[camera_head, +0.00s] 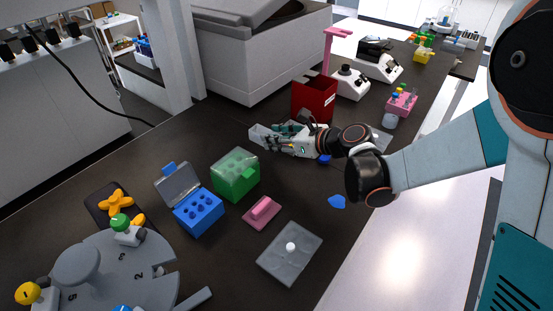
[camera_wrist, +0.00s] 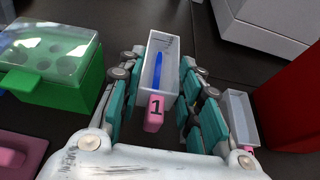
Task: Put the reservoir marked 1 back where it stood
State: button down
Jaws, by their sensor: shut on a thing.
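My gripper (camera_wrist: 160,90) is shut on the reservoir marked 1 (camera_wrist: 153,113), with a teal finger pad on each side of it. The reservoir is a long, pale, open trough with a pink end tab bearing a black 1 and a blue strip inside.
A red box (camera_head: 314,98) stands close behind my gripper. A green rack (camera_head: 235,176) and an open blue box (camera_head: 199,214) stand to the left, with a pink block (camera_head: 262,212) nearby. A large grey machine (camera_head: 257,55) stands behind. Dark bench is bare between them.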

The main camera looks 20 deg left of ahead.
aim_at(277, 163)
jog(key=shift+f+b, duration=0.95)
jog(key=shift+f, duration=2.05)
jog(key=shift+f, duration=0.15)
jog(key=c, duration=1.2)
grip_release()
jog(key=shift+o, duration=0.2)
jog(key=shift+r, duration=0.25)
jog(key=p+v, duration=0.3)
jog(key=v, duration=0.9)
jog(key=shift+s+d+f, duration=0.1)
jog(key=shift+f, duration=0.05)
